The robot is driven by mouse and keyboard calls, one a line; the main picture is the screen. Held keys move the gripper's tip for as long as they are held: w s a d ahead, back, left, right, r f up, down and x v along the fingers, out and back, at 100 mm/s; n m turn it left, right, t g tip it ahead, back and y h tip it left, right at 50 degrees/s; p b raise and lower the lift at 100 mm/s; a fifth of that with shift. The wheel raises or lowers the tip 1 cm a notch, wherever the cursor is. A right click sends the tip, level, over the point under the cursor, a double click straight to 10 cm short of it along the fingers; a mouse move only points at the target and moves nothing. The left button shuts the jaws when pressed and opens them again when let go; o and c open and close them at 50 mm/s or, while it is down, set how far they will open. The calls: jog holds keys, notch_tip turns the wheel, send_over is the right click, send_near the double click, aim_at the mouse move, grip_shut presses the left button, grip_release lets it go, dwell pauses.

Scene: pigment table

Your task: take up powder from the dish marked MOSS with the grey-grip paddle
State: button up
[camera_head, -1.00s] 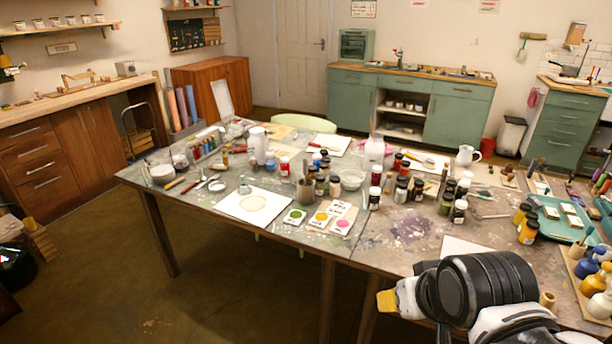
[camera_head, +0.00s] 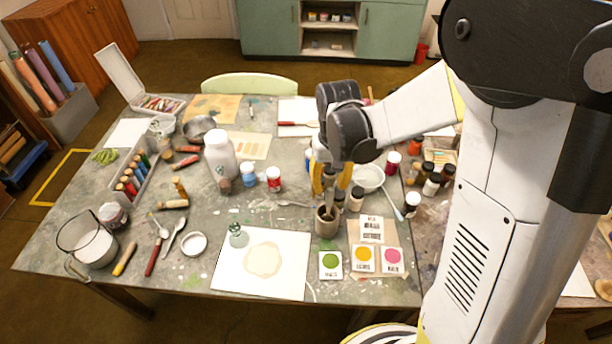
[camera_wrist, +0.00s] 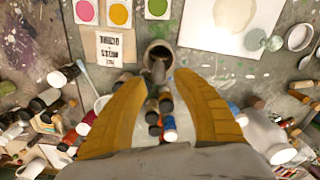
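A small green dish or card (camera_head: 331,265) lies near the table's front edge, left of a yellow one and a pink one; its label is too small to read. It also shows at the top of the wrist view (camera_wrist: 157,8). A brown cup (camera_head: 326,226) stands just behind it. A greyish tool handle (camera_wrist: 158,70) stands up from the cup; its lower end is hidden, and I cannot tell if it is the paddle. My gripper (camera_head: 331,187) points down above the cup. Its yellow fingers are apart on either side of the handle, with nothing gripped.
A white bowl (camera_head: 368,178) and several dark jars stand close right of my gripper. A white sheet (camera_head: 232,282) with a beige stain lies left of the cup, with a small glass bottle (camera_head: 238,235) on its edge. A tall white bottle (camera_head: 220,158) stands farther left.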

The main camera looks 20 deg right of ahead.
jog(key=b, duration=0.2)
send_over(328, 214)
jog(key=f, duration=0.4)
jog(key=shift+w+d+f, duration=0.15)
jog(key=shift+d+f, duration=0.05)
jog(key=shift+d, duration=0.05)
notch_tip(328, 214, down, 6)
jog(key=shift+w+a+f+b, duration=0.1)
jog(key=shift+a+b, duration=0.05)
jog(key=shift+b, duration=1.1)
grip_shut()
